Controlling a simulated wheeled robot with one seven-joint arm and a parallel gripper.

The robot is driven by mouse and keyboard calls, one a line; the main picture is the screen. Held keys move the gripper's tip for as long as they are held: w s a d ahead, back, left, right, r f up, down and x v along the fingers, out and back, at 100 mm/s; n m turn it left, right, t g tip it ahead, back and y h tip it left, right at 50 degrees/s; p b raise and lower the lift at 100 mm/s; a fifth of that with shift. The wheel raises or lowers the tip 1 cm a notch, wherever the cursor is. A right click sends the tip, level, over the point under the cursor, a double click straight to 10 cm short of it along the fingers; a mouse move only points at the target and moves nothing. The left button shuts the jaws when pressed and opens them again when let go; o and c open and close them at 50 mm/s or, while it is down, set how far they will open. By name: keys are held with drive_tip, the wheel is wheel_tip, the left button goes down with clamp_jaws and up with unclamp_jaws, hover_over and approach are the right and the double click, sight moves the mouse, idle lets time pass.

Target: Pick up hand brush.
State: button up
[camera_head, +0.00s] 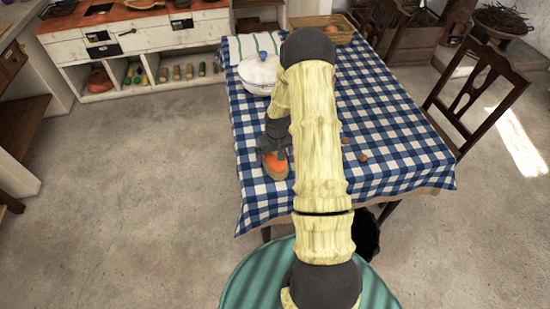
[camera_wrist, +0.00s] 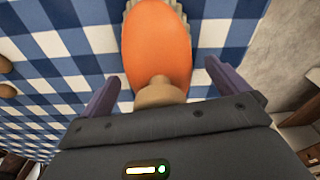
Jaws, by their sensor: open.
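The hand brush (camera_wrist: 158,45) has an orange oval back, a pale fringe of bristles at its far end and a tan stub of handle nearest me in the wrist view. It lies on the blue checked tablecloth (camera_wrist: 80,62). My gripper (camera_wrist: 160,80) is open, with one purple finger on each side of the brush and a gap on both sides. In the head view the orange of the brush (camera_head: 275,163) shows beside my gripper (camera_head: 275,150) at the table's left edge. My arm hides part of the table there, and the fingers are hard to make out.
A white lidded pot (camera_head: 258,75) stands behind my gripper on the table. A striped towel (camera_head: 250,46) and a wicker basket (camera_head: 335,30) are at the far end. Small brown nuts (camera_head: 363,158) lie right of my arm. A wooden chair (camera_head: 480,90) stands at the right.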

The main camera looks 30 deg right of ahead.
idle(0.4)
drive_tip(key=c, duration=1.1)
drive_tip(key=shift+r, duration=0.1)
drive_tip(key=shift+c, duration=0.2)
wheel_tip(320, 180, up, 10)
drive_tip(key=shift+f+b, duration=0.1)
drive_tip(key=shift+b, duration=0.5)
